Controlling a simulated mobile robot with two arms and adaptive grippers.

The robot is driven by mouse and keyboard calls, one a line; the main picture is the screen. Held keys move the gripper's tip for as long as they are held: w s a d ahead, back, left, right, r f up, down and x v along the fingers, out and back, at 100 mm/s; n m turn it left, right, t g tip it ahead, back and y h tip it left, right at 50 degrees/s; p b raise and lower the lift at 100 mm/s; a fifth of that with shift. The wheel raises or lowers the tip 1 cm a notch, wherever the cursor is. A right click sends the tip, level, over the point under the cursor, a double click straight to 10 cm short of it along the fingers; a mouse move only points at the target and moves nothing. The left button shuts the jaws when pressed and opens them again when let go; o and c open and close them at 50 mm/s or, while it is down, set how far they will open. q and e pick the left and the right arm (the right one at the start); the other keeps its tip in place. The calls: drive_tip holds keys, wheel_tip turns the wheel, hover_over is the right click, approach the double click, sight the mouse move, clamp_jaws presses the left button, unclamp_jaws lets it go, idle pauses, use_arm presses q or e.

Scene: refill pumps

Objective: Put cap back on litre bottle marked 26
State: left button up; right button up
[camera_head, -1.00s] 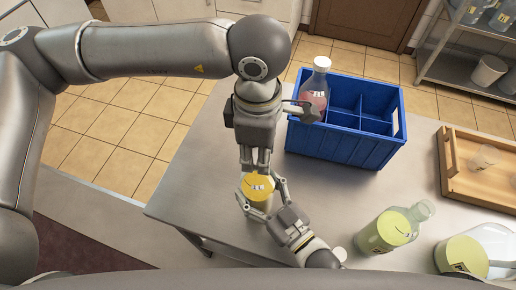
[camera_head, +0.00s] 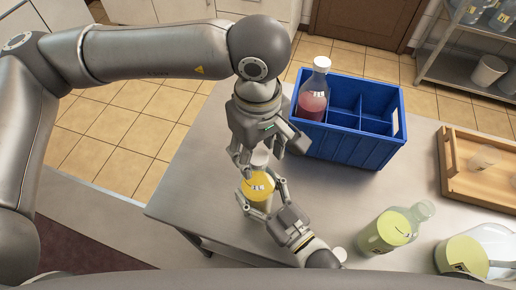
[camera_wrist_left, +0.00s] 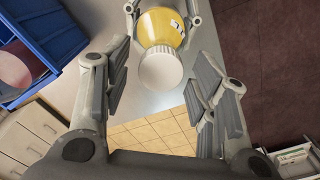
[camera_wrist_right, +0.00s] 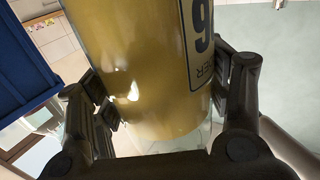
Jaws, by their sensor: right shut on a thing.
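A bottle of yellow liquid (camera_head: 257,188) stands upright on the steel table, with a white cap (camera_head: 260,158) on its neck. In the left wrist view the cap (camera_wrist_left: 160,70) sits straight on top. My right gripper (camera_head: 262,192) is shut around the bottle's body. In the right wrist view the bottle (camera_wrist_right: 140,70) fills the space between the fingers; its label shows one large digit, a 9 or an upturned 6. My left gripper (camera_head: 259,158) is open above the bottle, its fingers apart on either side of the cap without visible contact. The cap's seating on the neck is not clear.
A blue divided crate (camera_head: 340,147) behind holds a bottle of red liquid (camera_head: 312,100). A greenish bottle (camera_head: 388,232), a jug (camera_head: 462,255) and a wooden tray (camera_head: 447,165) stand at the right. A small white round thing (camera_head: 340,254) lies near my right wrist.

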use_arm(q)
drive_tip(key=shift+r, duration=0.1)
drive_tip(key=shift+r, duration=2.15)
drive_tip(key=shift+o, duration=0.3)
drive_tip(key=n, duration=0.1)
drive_tip(key=r+n, duration=0.1)
drive_tip(key=n, duration=0.3)
drive_tip(key=shift+r, duration=0.3)
drive_tip(key=n, duration=0.2)
drive_tip(key=r+n, duration=0.1)
drive_tip(key=n, duration=0.1)
drive_tip(key=r+n, duration=0.1)
drive_tip(key=n, duration=0.2)
drive_tip(key=shift+f, duration=0.1)
drive_tip(key=shift+f, duration=4)
